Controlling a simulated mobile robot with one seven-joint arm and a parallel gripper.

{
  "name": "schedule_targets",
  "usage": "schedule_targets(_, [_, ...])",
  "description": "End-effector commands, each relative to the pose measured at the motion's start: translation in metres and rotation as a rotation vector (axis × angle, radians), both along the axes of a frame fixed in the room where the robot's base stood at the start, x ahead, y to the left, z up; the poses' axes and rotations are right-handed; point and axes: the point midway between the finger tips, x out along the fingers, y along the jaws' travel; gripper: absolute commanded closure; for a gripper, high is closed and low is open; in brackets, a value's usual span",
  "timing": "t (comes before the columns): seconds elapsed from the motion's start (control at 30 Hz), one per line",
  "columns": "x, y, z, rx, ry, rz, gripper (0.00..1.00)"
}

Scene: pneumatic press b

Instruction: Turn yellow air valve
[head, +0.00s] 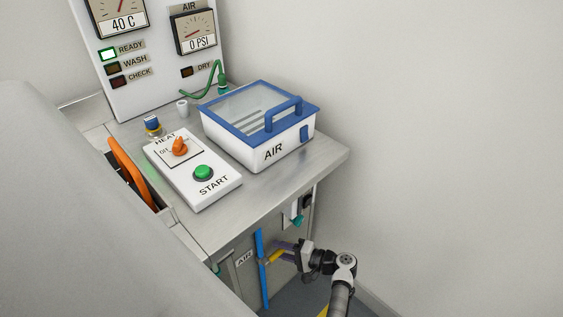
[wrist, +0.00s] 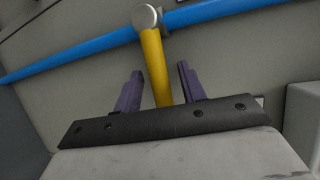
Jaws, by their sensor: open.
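The yellow air valve handle (wrist: 154,68) hangs from a round silver hub (wrist: 146,17) on a blue pipe (wrist: 70,55) in the wrist view. My gripper (wrist: 157,84) is open, with one purple finger on each side of the handle and gaps visible between. In the head view my gripper (head: 280,252) reaches in from the right at the handle. The handle's lower end is hidden behind the gripper's dark bar.
The steel bench top (head: 315,160) stands above my gripper. It carries a blue-lidded AIR box (head: 262,137) and a control panel (head: 192,170) with an orange knob and green START button. The pressure gauge (head: 195,33) reads 0 PSI. A teal-tipped fitting (head: 297,219) is on the bench side.

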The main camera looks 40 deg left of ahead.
Motion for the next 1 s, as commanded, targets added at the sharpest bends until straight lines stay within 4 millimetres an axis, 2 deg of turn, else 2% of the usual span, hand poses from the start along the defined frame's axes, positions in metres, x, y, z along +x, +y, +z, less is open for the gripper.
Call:
schedule_targets(0.3, [-0.0009, 0.0028, -0.0005, 0.0, 0.0, 0.0, 0.59])
schedule_targets(0.6, [-0.0008, 0.0025, -0.0006, -0.001, 0.0, 0.0, 0.99])
schedule_targets(1.0, [-0.0007, 0.0022, 0.0009, -0.002, -0.02, 0.0, 1.0])
